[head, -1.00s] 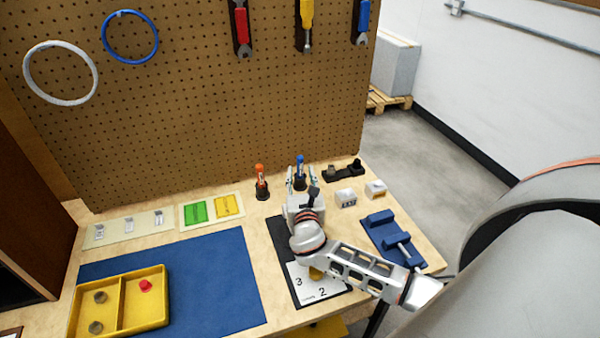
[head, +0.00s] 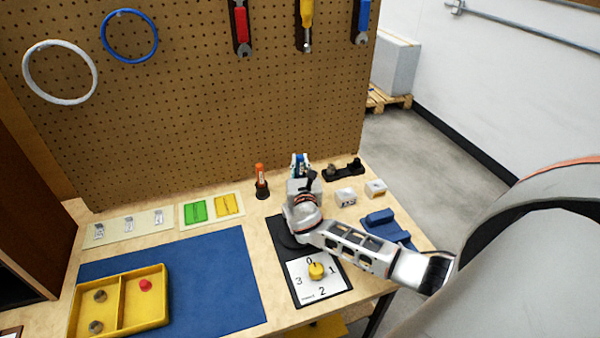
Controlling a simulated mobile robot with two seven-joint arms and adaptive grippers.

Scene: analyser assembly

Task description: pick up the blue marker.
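The blue marker (head: 300,158) stands near the back of the table, in front of the pegboard. Only its upper part shows, between the fingers of my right gripper (head: 300,161). The fingers are drawn in close on both sides of it and look shut on it. The gripper body hides the marker's lower part and its holder, so I cannot tell whether it is lifted. My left gripper is not in view.
An orange marker (head: 260,174) stands in a black holder to the left. A black rack (head: 343,171), white blocks (head: 345,196) and a blue vise (head: 384,226) are to the right. A dial plate (head: 317,283) lies in front. The blue mat (head: 215,275) has bare room.

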